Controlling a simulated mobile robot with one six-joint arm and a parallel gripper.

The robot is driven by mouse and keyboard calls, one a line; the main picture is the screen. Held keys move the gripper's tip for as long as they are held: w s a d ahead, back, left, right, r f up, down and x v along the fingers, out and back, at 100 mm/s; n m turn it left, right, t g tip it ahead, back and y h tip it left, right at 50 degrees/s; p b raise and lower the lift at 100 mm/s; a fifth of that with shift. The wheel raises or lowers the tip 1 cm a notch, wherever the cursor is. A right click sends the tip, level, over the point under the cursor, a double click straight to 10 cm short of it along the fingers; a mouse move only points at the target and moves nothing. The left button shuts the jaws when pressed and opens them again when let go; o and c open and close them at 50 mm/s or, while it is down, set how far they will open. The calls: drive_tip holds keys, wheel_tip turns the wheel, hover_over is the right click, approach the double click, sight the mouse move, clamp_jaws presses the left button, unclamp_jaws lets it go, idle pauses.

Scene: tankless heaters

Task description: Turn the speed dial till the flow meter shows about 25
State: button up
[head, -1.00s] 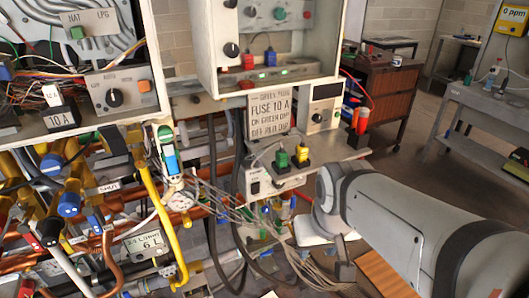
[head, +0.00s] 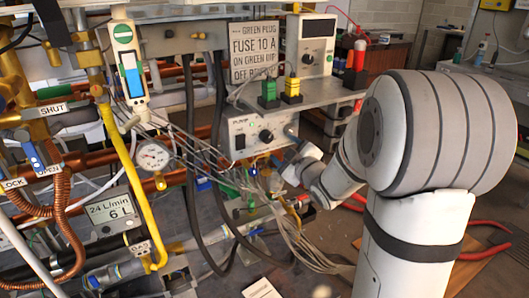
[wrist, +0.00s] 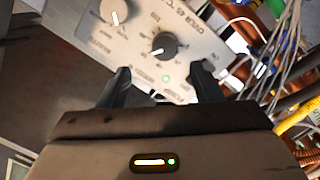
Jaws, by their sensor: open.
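In the head view, a grey pump control box (head: 240,135) hangs under a shelf, with a round black dial (head: 266,136) on its front. A tall white meter with a blue column (head: 131,74) stands left of it; its scale is too small to read. My gripper (wrist: 161,80) is open and empty in the wrist view, its dark fingers spread.
Wires and hoses crowd the space beside my arm. Green and yellow plugs (head: 279,92) stand on the shelf.

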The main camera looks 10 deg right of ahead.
sight(267, 138)
drive_tip(key=shift+n+t+y, duration=0.3)
drive_tip(key=shift+n+y, duration=0.2)
drive_tip(key=shift+y, duration=0.1)
drive_tip(key=x, duration=0.5)
drive_tip(key=f+b+x, duration=0.1)
drive_tip(key=x, duration=0.2)
drive_tip(key=shift+a, duration=0.25)
drive_tip(key=shift+c, duration=0.2)
